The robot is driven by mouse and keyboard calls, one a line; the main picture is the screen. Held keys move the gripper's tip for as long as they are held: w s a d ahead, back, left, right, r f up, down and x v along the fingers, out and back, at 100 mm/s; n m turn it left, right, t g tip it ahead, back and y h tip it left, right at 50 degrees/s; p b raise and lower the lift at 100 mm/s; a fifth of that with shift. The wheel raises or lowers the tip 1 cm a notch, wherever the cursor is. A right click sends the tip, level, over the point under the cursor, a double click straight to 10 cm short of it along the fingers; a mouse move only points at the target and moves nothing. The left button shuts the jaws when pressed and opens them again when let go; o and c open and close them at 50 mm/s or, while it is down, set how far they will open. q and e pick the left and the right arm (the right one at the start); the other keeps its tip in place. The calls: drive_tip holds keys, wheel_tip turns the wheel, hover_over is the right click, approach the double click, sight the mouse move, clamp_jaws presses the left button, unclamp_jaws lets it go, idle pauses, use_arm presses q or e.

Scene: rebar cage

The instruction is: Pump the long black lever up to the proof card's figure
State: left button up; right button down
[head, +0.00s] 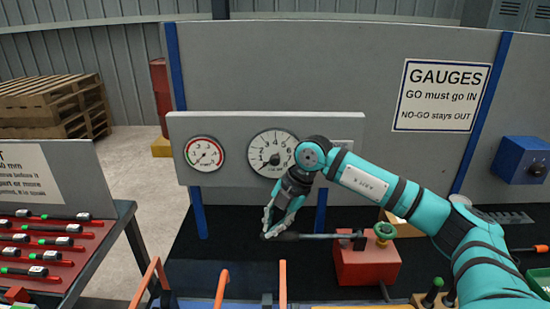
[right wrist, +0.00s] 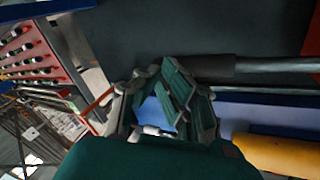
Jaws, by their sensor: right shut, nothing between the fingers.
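The long lever is a grey rod with a black grip (head: 286,236), lying almost level and reaching left from a red pump body (head: 366,264). In the right wrist view the black grip (right wrist: 208,68) runs beside the fingertips, apparently outside them. My right gripper (head: 268,232) is shut and empty at the grip's left end; whether it touches is unclear. A large white gauge (head: 273,153) and a smaller red-rimmed gauge (head: 204,153) sit on a grey panel. Their exact readings are too small to tell. No proof card figure is readable. My left gripper is out of view.
A rack of red tools with white labels (head: 40,243) stands at left. Orange posts (head: 283,283) rise along the front edge. A green knob (head: 385,231) tops the pump body. A blue box (head: 522,160) is at right. The black bench left of the lever is clear.

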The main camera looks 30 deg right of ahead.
drive_tip(key=a+p+v, duration=0.1)
drive_tip(key=p+v, duration=0.6)
drive_tip(key=v, duration=0.4)
drive_tip(key=shift+w+a+r+p, duration=0.2)
drive_tip(key=shift+w+r+p, duration=0.05)
drive_tip(key=shift+r+p, duration=0.15)
drive_tip(key=shift+f, duration=0.15)
idle(0.5)
drive_tip(key=shift+w+a+f+b, duration=0.25)
drive_tip(key=shift+f+b, duration=0.1)
drive_tip(key=shift+f, duration=0.2)
drive_tip(key=shift+w+a+f+b, duration=0.1)
drive_tip(key=shift+a+f+b, duration=0.15)
drive_tip(key=shift+f, duration=0.4)
drive_tip(key=shift+w+a+f+b, duration=0.2)
drive_tip(key=shift+f+b, duration=0.2)
drive_tip(key=shift+f, duration=0.35)
